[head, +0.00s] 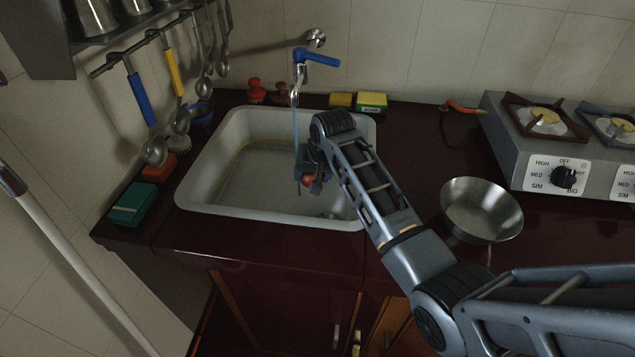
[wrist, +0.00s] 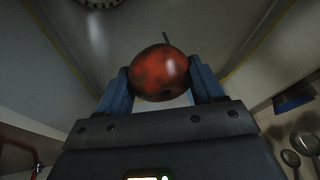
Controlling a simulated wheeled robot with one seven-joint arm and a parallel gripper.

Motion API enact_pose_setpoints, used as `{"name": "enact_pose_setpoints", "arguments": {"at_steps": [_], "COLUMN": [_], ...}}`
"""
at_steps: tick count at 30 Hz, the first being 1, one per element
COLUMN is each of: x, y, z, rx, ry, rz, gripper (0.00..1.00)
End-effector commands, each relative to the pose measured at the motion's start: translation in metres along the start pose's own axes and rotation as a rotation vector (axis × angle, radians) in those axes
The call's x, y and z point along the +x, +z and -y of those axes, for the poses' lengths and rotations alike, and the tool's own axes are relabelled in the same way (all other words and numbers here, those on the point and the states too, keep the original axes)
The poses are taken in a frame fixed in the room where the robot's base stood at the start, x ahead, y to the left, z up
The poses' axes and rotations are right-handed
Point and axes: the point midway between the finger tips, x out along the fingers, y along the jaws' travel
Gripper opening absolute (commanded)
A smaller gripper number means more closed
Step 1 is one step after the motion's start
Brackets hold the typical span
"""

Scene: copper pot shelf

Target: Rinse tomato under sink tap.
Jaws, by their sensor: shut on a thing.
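The red tomato (wrist: 160,72) with dark patches is between the two fingers of my gripper (wrist: 160,88) in the wrist view. In the head view my gripper (head: 308,180) is over the white sink (head: 200,190), shut on the tomato (head: 307,180). The tap (head: 318,57) has a blue lever and a spout that comes down over the sink near my gripper. A thin bluish streak runs down below the spout beside the gripper; I cannot tell for certain whether it is water. My arm hides the sink's right part.
A metal bowl (head: 482,209) stands on the dark counter right of the sink, near my arm. A stove (head: 560,150) is at the right. Sponges (head: 372,102) lie behind the sink, and a green box (head: 133,203) lies left. Utensils (head: 143,100) hang at upper left.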

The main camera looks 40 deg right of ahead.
Motion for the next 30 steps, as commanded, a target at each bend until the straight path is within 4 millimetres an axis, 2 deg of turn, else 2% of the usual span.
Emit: {"name": "enact_pose_setpoints", "arguments": {"at_steps": [1, 15, 30], "x": [0.007, 0.025, 0.027], "y": [-0.003, -0.030, -0.034], "z": [0.001, 0.015, 0.017], "rx": [-0.001, -0.001, 0.000], "ry": [0.000, 0.000, 0.000], "rz": [-0.001, -0.002, 0.000], "gripper": [0.33, 0.33, 0.33]}}
